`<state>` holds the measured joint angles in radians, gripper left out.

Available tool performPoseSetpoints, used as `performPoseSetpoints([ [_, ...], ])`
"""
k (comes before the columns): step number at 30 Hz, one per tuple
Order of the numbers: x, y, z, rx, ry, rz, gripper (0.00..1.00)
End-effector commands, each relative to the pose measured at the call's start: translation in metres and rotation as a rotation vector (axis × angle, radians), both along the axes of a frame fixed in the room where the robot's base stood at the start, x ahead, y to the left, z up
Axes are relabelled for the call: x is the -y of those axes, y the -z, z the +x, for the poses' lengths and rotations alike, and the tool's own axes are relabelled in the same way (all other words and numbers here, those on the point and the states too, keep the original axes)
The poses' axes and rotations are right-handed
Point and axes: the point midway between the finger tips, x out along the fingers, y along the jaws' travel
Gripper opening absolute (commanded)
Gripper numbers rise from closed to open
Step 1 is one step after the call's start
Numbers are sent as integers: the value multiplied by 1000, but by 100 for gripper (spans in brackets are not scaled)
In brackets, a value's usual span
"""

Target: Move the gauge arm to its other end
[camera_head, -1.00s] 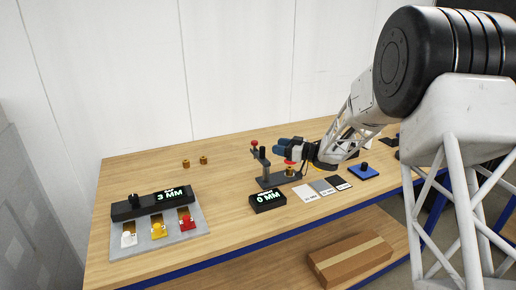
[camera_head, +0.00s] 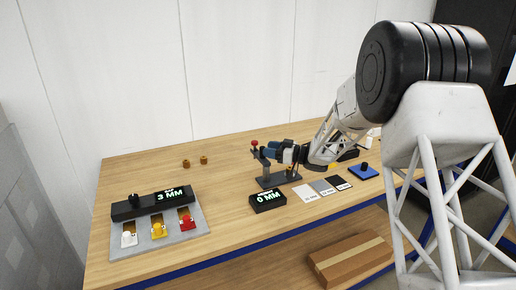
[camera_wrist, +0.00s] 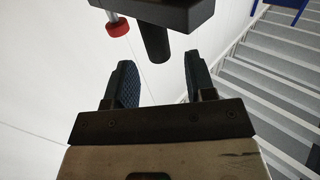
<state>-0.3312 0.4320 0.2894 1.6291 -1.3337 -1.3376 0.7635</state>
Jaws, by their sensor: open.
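The gauge is a dark grey stand (camera_head: 277,181) on the bench, with an upright post and a red knob (camera_head: 254,143) at its upper left. A brass-coloured piece sits at the right part of its base. My gripper (camera_head: 268,151) is open at the upper part of the gauge, and its blue fingers partly hide it. In the wrist view, my gripper (camera_wrist: 160,72) has its fingers apart. A dark cylindrical handle (camera_wrist: 154,42) hangs from a dark bar (camera_wrist: 172,12), just beyond and between the fingertips, with no visible contact. The red knob (camera_wrist: 117,28) shows left of it.
A black display (camera_head: 268,200) reading 0 MM stands in front of the gauge. Sample plates (camera_head: 321,187) and a blue block (camera_head: 364,171) lie to the right. A panel (camera_head: 160,232) with coloured switches and a 3 MM display is at left.

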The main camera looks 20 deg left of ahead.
Motion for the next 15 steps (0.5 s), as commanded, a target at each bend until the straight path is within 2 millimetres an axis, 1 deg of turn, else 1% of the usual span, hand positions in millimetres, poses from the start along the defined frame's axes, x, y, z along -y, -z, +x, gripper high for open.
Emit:
performPoseSetpoints([
  [6,-28,1,-1,0,-2,0,50],
  [12,-46,0,0,1,-1,0,50],
  [15,-52,0,0,1,-1,0,50],
])
